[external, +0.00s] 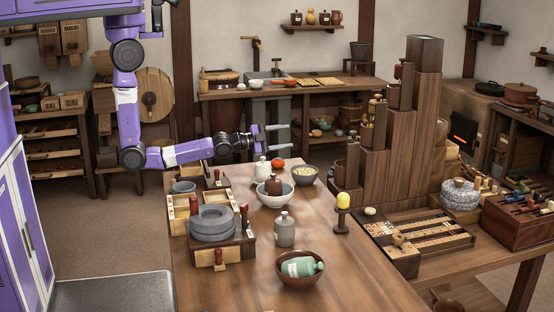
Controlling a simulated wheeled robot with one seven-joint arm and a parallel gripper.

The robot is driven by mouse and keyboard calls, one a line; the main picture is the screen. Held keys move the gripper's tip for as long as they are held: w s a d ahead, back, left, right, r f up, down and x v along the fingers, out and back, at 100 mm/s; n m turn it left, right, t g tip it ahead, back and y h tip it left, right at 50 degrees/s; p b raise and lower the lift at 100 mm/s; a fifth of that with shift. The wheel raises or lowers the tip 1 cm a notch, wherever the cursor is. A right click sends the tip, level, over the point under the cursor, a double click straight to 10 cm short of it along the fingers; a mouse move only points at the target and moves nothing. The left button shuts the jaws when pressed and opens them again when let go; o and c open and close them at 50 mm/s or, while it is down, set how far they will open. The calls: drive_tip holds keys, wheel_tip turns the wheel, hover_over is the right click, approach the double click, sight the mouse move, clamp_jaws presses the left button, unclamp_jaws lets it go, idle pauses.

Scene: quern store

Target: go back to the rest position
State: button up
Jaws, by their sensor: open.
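My gripper (276,141) is at the end of my purple arm, above the far part of the wooden table (246,278).
A tall stepped wooden stand (414,130) rises at right.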

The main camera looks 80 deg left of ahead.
drive_tip(key=s+d+f+g+h+b, duration=0.1)
drive_tip(key=s+d, duration=0.3)
drive_tip(key=s, duration=0.6)
drive_tip(key=s+d+f+n+g+h+b, duration=0.1)
drive_tip(key=s+d, duration=0.3)
drive_tip(key=s, duration=0.6)
drive_tip(key=s+d+f+g+h+b, duration=0.1)
drive_tip(key=s+d+f+h+b, duration=0.2)
drive_tip(key=s, duration=0.7)
drive_tip(key=shift+d+f+n, duration=0.25)
drive_tip(key=shift+d+n, duration=0.05)
drive_tip(key=shift+d, duration=0.1)
drive_tip(key=s+a+r+n+y, duration=0.2)
drive_tip(key=s+a+n+y, duration=0.3)
drive_tip(key=s+a+n, duration=0.4)
drive_tip(key=s+a, duration=0.2)
drive_tip(key=a, duration=0.3)
drive_tip(key=shift+s+a+r+n+g, duration=0.2)
drive_tip(key=shift+n+g, duration=0.1)
drive_tip(key=shift+n, duration=0.1)
